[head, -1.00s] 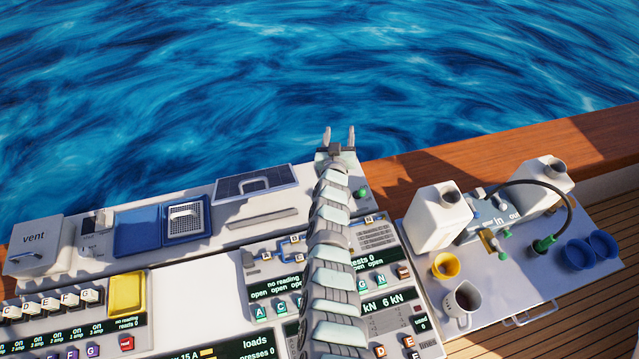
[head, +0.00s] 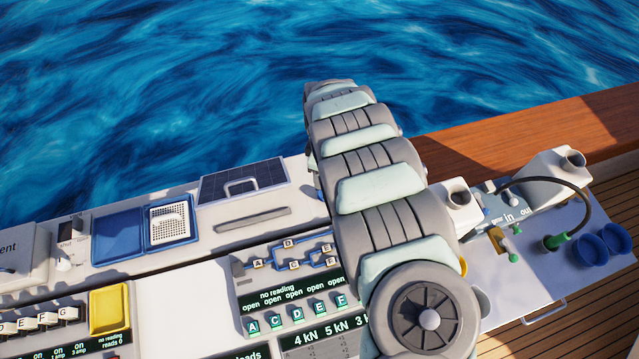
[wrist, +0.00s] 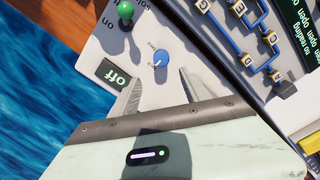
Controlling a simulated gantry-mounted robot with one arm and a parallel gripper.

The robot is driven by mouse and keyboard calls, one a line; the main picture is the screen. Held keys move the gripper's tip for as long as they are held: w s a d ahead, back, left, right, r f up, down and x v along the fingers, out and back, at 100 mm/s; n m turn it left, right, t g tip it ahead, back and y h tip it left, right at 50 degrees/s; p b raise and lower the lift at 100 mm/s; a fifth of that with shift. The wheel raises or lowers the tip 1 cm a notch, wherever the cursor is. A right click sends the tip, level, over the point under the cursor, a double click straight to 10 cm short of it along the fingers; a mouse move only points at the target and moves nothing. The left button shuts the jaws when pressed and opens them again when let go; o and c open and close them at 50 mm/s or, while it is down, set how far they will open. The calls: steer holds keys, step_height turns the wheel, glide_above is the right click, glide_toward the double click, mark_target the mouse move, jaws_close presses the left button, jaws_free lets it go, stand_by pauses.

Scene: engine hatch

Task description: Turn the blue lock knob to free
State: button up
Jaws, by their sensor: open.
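In the wrist view the small blue lock knob (wrist: 161,58) sits on the pale panel, with a white pointer mark towards its lower side. Tiny lettering beside it is too small to read surely. My gripper (wrist: 160,78) is open, with one finger on each side of the knob's line. The knob shows just beyond the gap between the fingertips, and nothing is held. Whether the fingers touch the panel I cannot tell. In the head view my arm hides both the gripper and the knob.
A green ball-topped lever (wrist: 125,10) stands near the knob, by the "on" lettering. A dark "off" display (wrist: 117,78) lies close to the left finger. A blue pipe diagram (wrist: 255,35) is to the right. Water lies beyond the panel edge.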

mark_target(323, 193)
steer(key=f, duration=0.9)
steer(key=shift+s+f, duration=0.2)
steer(key=shift+f, duration=0.1)
steer(key=shift+d+f, duration=0.1)
steer(key=shift+f, duration=0.5)
steer(key=shift+c, duration=0.2)
jaws_close()
